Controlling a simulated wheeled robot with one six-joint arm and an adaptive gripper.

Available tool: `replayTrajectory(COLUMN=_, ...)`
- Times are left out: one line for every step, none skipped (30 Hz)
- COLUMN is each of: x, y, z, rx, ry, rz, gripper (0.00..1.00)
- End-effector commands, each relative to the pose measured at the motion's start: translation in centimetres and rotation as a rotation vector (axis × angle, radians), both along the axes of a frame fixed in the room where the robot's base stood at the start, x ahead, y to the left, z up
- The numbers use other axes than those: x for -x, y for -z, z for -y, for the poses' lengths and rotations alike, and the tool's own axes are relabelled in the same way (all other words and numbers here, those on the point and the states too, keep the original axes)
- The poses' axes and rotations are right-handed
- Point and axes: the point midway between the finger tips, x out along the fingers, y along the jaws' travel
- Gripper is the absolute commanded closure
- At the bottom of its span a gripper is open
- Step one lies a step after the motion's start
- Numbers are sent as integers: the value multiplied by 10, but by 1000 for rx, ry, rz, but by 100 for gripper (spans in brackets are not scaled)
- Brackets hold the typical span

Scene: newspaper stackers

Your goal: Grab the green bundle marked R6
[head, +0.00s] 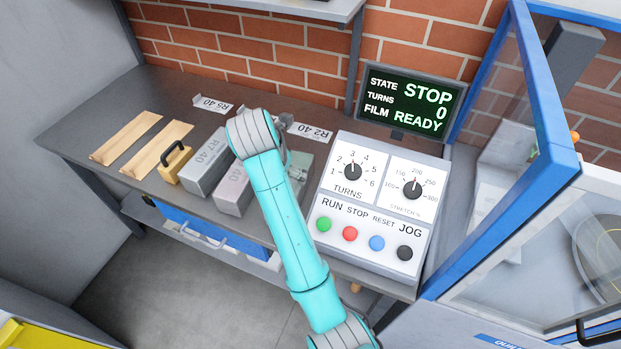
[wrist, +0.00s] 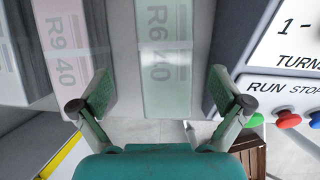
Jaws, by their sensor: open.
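The pale green bundle marked R6 40 (wrist: 166,62) lies in the upper middle of the wrist view, its label readable. My gripper (wrist: 159,92) is open and empty, with one finger on each side of the green bundle's near end. I cannot tell how high the fingers are above it. In the head view the green bundle (head: 303,160) is mostly hidden behind my arm, on the bench left of the control panel.
A pinkish bundle marked R9 40 (wrist: 68,45) lies just left of the green one. The control panel (head: 375,200) stands close on the right.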

Motion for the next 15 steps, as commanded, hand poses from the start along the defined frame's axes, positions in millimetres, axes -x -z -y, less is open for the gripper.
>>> replayTrajectory(x=1, y=4, z=-2, rx=5, ry=-16, rz=-15, gripper=0)
replayTrajectory(x=1, y=6, z=-2, rx=7, ry=-20, rz=-20, gripper=0)
replayTrajectory(x=0, y=11, z=-2, rx=9, ry=-22, rz=-24, gripper=0)
replayTrajectory(x=-2, y=15, z=-1, rx=9, ry=-22, rz=-24, gripper=0)
replayTrajectory(x=-3, y=20, z=0, rx=9, ry=-22, rz=-23, gripper=0)
replayTrajectory(x=-6, y=26, z=1, rx=9, ry=-21, rz=-23, gripper=0)
replayTrajectory(x=-7, y=30, z=1, rx=9, ry=-20, rz=-22, gripper=0)
replayTrajectory(x=-9, y=33, z=1, rx=8, ry=-21, rz=-22, gripper=0)
replayTrajectory(x=-11, y=38, z=2, rx=8, ry=-20, rz=-21, gripper=0)
replayTrajectory(x=-13, y=42, z=2, rx=8, ry=-20, rz=-20, gripper=0)
replayTrajectory(x=-14, y=45, z=3, rx=7, ry=-19, rz=-20, gripper=0)
replayTrajectory(x=-15, y=48, z=3, rx=7, ry=-19, rz=-20, gripper=0)
replayTrajectory(x=-16, y=49, z=3, rx=6, ry=-18, rz=-19, gripper=0)
replayTrajectory(x=-17, y=51, z=3, rx=6, ry=-18, rz=-18, gripper=0)
replayTrajectory(x=-18, y=52, z=4, rx=6, ry=-19, rz=-18, gripper=0)
